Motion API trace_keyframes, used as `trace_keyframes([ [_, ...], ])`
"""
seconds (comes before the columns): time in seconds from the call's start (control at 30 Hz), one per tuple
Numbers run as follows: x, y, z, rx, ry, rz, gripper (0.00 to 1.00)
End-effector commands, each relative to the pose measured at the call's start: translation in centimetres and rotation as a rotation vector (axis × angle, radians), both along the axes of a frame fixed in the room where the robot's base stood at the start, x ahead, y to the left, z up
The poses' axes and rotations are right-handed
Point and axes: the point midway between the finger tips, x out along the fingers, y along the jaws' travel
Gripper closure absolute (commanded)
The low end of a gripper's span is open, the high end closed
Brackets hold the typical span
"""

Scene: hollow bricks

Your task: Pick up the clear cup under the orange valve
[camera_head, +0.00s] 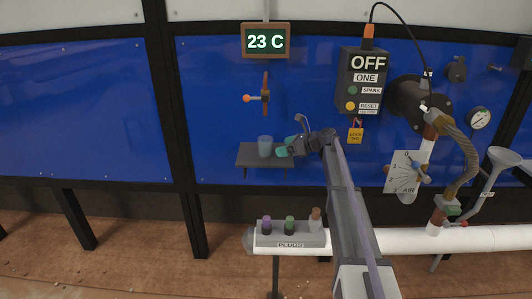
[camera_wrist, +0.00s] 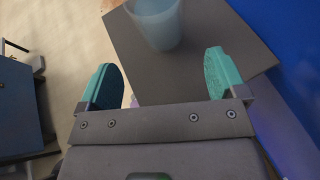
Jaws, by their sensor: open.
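A clear, bluish cup (camera_head: 265,147) stands upright on a small dark shelf (camera_head: 248,155) on the blue wall in the head view. The orange valve (camera_head: 265,92) is on the wall above it. My gripper (camera_head: 284,149) is just right of the cup. In the wrist view the cup (camera_wrist: 157,22) is at the top, beyond the two teal fingertips (camera_wrist: 164,78). The fingers are wide open with nothing between them but the grey shelf (camera_wrist: 190,75) below. The cup's upper part is cut off in the wrist view.
A plug holder (camera_head: 291,234) with several coloured plugs sits on a white pipe (camera_head: 380,240) below. A 23 C display (camera_head: 266,41) is above. The wall left of the shelf is clear.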

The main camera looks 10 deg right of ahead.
Motion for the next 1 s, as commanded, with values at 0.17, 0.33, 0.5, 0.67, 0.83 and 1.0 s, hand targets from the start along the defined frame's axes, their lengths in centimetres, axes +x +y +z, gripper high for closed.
trace_keyframes([
  [0.17, 1.0, 1.5, -0.9, -0.002, -0.001, 0.002, 0.09],
  [0.33, 1.8, 2.5, -1.5, -0.002, -0.001, 0.002, 0.09],
  [0.5, 3.5, 4.9, -2.8, -0.001, -0.002, 0.001, 0.09],
  [0.67, 3.8, 5.4, -2.7, -0.001, -0.002, 0.000, 0.09],
  [0.83, 3.7, 5.4, -2.6, -0.001, -0.002, 0.000, 0.17],
  [1.0, 3.7, 5.4, -2.6, -0.003, -0.002, 0.000, 0.33],
])
